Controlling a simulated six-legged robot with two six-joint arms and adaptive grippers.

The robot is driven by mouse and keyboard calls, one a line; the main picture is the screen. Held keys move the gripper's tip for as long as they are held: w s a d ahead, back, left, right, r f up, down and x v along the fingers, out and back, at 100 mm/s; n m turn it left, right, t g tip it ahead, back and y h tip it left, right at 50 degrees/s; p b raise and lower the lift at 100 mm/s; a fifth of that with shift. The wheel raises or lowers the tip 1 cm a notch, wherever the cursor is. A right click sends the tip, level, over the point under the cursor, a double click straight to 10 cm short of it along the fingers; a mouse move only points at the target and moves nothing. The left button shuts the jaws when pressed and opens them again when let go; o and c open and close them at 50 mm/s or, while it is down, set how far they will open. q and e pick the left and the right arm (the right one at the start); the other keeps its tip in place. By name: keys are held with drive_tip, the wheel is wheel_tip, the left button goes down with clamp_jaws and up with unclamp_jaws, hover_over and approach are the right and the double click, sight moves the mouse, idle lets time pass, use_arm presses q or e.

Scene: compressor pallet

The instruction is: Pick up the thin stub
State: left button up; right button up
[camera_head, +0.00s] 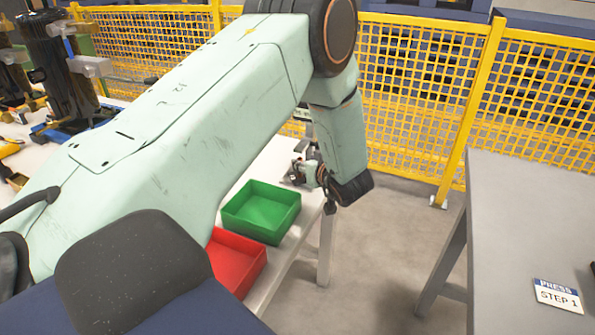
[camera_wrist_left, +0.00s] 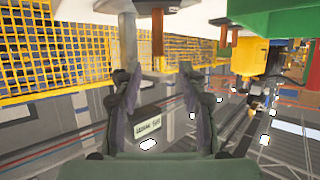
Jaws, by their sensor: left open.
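My left gripper (camera_head: 303,174) is at the far end of the white table, just beyond the green bin. In the left wrist view, which looks upside down, its two fingers (camera_wrist_left: 154,78) are spread apart with nothing between them. A narrow brown post (camera_wrist_left: 157,38), which looks like the thin stub, shows beyond the fingertips, close to the line between them. A wider grey-brown post (camera_wrist_left: 128,38) is just left of it. I cannot make out the stub clearly in the head view, where the gripper and wrist crowd that spot. My right gripper is not in view.
A green bin (camera_head: 237,222) and a red bin (camera_head: 252,251) stand on the white table (camera_head: 285,270). Yellow mesh fencing (camera_head: 420,80) runs behind. A grey table (camera_head: 530,215) with a STEP 1 sign (camera_head: 557,296) is at right, across a floor gap.

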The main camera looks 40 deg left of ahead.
sight(300, 158)
use_arm(q)
drive_tip(key=x, duration=0.2)
drive_tip(key=shift+w+a+f, duration=0.1)
drive_tip(key=shift+f, duration=0.3)
drive_tip(key=shift+w+a+f+b, duration=0.4)
drive_tip(key=shift+a+f+b, duration=0.1)
drive_tip(key=shift+b, duration=0.2)
drive_tip(key=shift+b+x, duration=0.3)
drive_tip(key=shift+x, duration=0.7)
drive_tip(key=shift+w+a+f, duration=0.15)
drive_tip(key=shift+w+a, duration=0.05)
drive_tip(key=shift+a, duration=0.3)
drive_tip(key=shift+d, duration=0.2)
drive_tip(key=shift+s+r, duration=0.1)
drive_tip(key=shift+r, duration=0.15)
drive_tip(key=shift+c, duration=0.8)
drive_tip(key=shift+a+f, duration=0.15)
drive_tip(key=shift+f, duration=0.05)
drive_tip(key=c, duration=0.4)
drive_tip(key=shift+r, duration=0.15)
clamp_jaws()
